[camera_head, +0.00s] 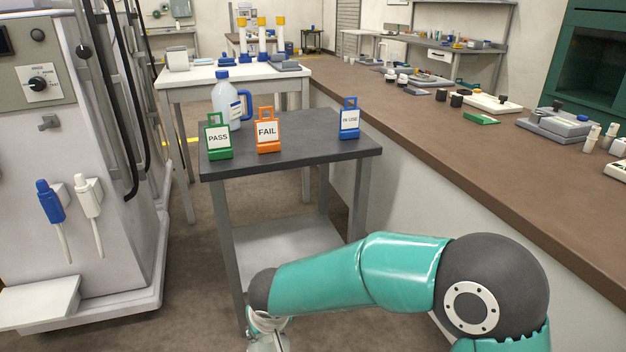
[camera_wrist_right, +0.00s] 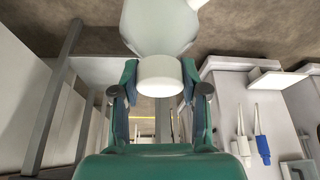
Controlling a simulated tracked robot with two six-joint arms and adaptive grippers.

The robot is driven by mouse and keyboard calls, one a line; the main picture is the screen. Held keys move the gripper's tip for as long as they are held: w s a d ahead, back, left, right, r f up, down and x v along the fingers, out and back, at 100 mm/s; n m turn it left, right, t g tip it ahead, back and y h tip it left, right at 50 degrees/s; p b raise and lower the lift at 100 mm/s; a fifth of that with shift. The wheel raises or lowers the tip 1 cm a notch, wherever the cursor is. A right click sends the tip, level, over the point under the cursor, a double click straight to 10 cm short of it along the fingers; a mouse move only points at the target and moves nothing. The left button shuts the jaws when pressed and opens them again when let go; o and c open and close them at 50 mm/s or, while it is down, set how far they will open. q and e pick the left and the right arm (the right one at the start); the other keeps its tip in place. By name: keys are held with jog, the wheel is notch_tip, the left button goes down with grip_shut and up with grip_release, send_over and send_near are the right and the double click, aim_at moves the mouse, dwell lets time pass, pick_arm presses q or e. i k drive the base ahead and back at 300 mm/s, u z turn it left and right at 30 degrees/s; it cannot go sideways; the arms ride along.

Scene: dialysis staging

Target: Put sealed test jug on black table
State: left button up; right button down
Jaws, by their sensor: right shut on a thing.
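The black table (camera_head: 310,155) stands in the middle of the head view. A pale jug (camera_head: 226,100) with a blue cap and blue handle stands upright near its back left corner. In the right wrist view my right gripper (camera_wrist_right: 160,82) is shut on the white cap end of a pale, jug-like container (camera_wrist_right: 158,28), whose body runs out of the top of the picture. I take this to be the sealed test jug, but no label shows. In the head view my right arm reaches low in front of the table, and its fingers are out of sight. My left gripper is not in view.
A green PASS sign (camera_head: 218,137), an orange FAIL sign (camera_head: 267,131) and a blue IN USE sign (camera_head: 349,119) stand on the black table. Its front and centre right are bare. A brown counter (camera_head: 430,130) runs along the right; a dialysis machine (camera_head: 90,140) stands left.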

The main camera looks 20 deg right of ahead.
aim_at(282, 134)
jog(key=z, duration=0.4)
jog(key=i, duration=1)
jog(key=u, duration=0.35)
